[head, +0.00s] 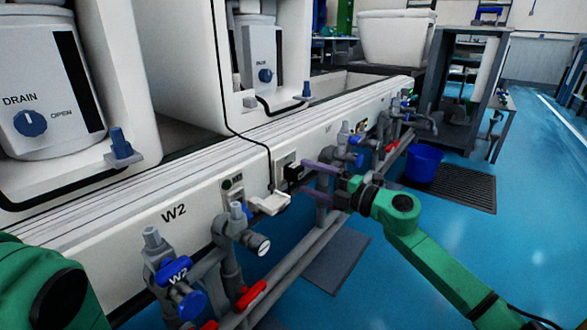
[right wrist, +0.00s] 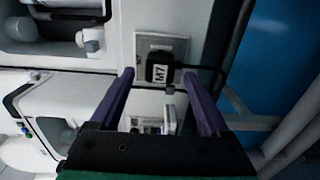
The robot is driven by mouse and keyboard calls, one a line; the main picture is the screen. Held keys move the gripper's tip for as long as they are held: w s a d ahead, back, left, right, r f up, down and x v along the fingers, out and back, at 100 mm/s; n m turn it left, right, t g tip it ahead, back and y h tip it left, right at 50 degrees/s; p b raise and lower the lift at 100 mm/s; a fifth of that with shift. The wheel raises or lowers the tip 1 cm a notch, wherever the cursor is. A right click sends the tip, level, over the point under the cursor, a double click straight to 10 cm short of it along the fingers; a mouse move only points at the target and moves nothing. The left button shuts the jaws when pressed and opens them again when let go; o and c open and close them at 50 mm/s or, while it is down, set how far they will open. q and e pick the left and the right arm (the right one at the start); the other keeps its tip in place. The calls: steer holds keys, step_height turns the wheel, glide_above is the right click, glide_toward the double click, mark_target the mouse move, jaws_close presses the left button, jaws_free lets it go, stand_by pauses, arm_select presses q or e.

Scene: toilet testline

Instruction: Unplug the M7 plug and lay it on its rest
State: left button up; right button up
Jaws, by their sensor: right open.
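The black M7 plug (head: 293,173) sits at a socket plate (head: 281,160) on the white line's front. In the right wrist view the plug (right wrist: 158,70), with a white M7 label, covers part of the grey socket plate (right wrist: 174,45). My right gripper (head: 304,176) is open, its purple fingertips at the plug. In the wrist view the fingertips (right wrist: 159,76) lie on either side of the plug, with gaps; contact is not visible. A small white tray-like holder (head: 268,204), possibly the rest, juts out left of and below the socket. My left gripper is out of view.
A black cable (head: 268,149) hangs down the line's front beside the socket. Valves with blue and red handles (head: 251,296) and grey pipes (head: 302,250) run below. A blue bucket (head: 424,163) stands at right. The blue floor in front is mostly clear.

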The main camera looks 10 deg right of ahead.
mark_target(301, 174)
steer(key=p+x, duration=0.1)
steer(key=x, duration=0.2)
steer(key=shift+w+a+r+p, duration=0.15)
steer(key=shift+w+p, duration=0.05)
steer(key=shift+p, duration=0.15)
steer(key=shift+w+a, duration=0.2)
steer(key=shift+w, duration=0.05)
steer(key=shift+s+a+f, duration=0.1)
steer(key=shift+f, duration=0.45)
steer(key=shift+f, duration=0.15)
stand_by(0.4)
